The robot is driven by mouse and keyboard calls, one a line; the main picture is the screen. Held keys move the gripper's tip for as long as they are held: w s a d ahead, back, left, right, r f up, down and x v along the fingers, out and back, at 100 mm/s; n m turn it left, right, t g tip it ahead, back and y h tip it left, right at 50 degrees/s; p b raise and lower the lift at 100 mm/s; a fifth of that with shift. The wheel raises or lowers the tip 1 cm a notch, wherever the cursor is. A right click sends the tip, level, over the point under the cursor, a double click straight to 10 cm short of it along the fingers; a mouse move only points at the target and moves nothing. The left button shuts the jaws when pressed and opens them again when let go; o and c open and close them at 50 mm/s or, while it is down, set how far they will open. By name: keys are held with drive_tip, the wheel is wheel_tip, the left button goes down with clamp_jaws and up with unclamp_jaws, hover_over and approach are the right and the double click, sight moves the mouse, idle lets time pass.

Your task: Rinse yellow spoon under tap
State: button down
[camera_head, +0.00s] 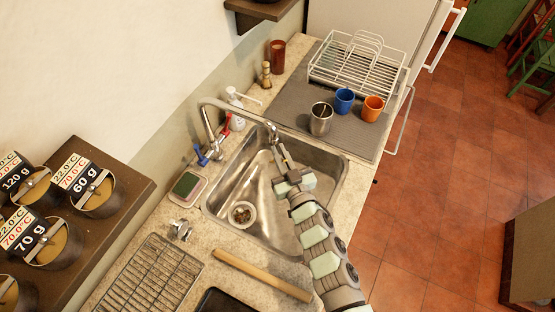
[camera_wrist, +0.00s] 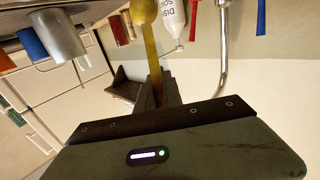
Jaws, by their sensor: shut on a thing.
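The yellow spoon (camera_wrist: 151,38) stands out from the fingers of my gripper (camera_wrist: 157,92) in the wrist view, bowl end away from the fingers. My gripper (camera_head: 279,152) is shut on its handle, over the sink basin (camera_head: 252,229). The tap (camera_head: 240,110) arches from the wall side over the sink, its spout end close to the gripper. The tap pipe also shows in the wrist view (camera_wrist: 224,50). I cannot clearly make out the spoon in the head view, nor whether it is directly under the spout. No running water can be made out.
The tap has a red handle (camera_head: 226,123) and a blue handle (camera_head: 201,156). A metal cup (camera_head: 320,121), blue cup (camera_head: 344,101) and orange cup (camera_head: 373,108) stand beside the dish rack (camera_head: 357,68). A sponge (camera_head: 186,184) and wooden rod (camera_head: 262,275) lie near the sink.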

drive_tip(key=shift+s+a, duration=0.1)
drive_tip(key=shift+a, duration=0.05)
drive_tip(key=shift+w+d, duration=0.35)
drive_tip(key=shift+d, duration=0.2)
drive_tip(key=shift+s+a, duration=0.1)
drive_tip(key=shift+s+a, duration=0.25)
drive_tip(key=shift+a, duration=0.2)
drive_tip(key=shift+d, duration=0.1)
drive_tip(key=shift+p+v, duration=1.05)
drive_tip(key=shift+v, duration=0.25)
drive_tip(key=shift+w+d+p+v, duration=0.1)
drive_tip(key=shift+d+p+v, duration=0.1)
drive_tip(key=shift+p+v, duration=0.45)
drive_tip(key=shift+w+d+p+v, duration=0.1)
drive_tip(key=shift+d+p+v, duration=0.1)
drive_tip(key=shift+v, duration=0.9)
drive_tip(key=shift+w+d+p+v, duration=0.1)
drive_tip(key=shift+d+p+v, duration=0.1)
drive_tip(key=shift+p+v, duration=0.45)
